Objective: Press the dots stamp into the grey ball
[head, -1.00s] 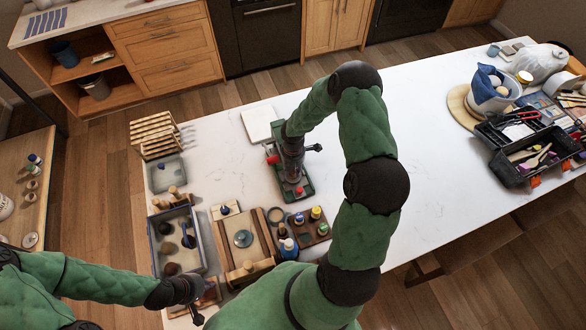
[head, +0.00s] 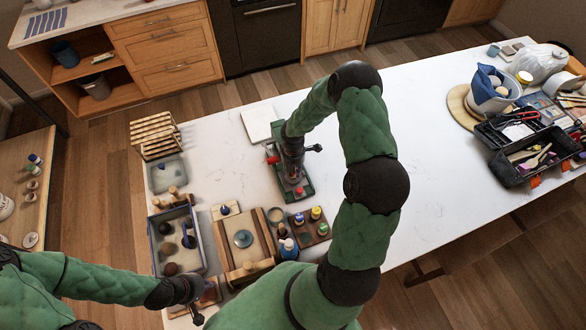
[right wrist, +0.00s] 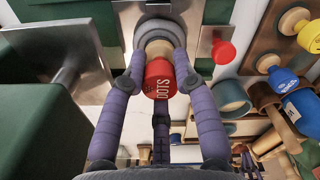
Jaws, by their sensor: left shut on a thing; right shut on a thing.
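The dots stamp (right wrist: 158,80) has a red end lettered DOTS and a pale neck. My right gripper (right wrist: 159,62) is shut around it. Beyond the stamp, in line with it, is a round grey shape (right wrist: 150,27), apparently the grey ball, on a metal plate; I cannot tell whether it is dented. In the head view my right gripper (head: 293,168) is over a green-based fixture (head: 306,187), and the stamp and ball are hidden there. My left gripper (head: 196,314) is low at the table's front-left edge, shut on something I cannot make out.
A blue-grey bin (head: 203,252) with several dark balls and a wooden board (head: 240,222) with a teal disc are to the left. A small rack of coloured stamps (head: 318,231) and bottles is close by. A black toolbox (head: 510,174) stands far right; the table between is clear.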

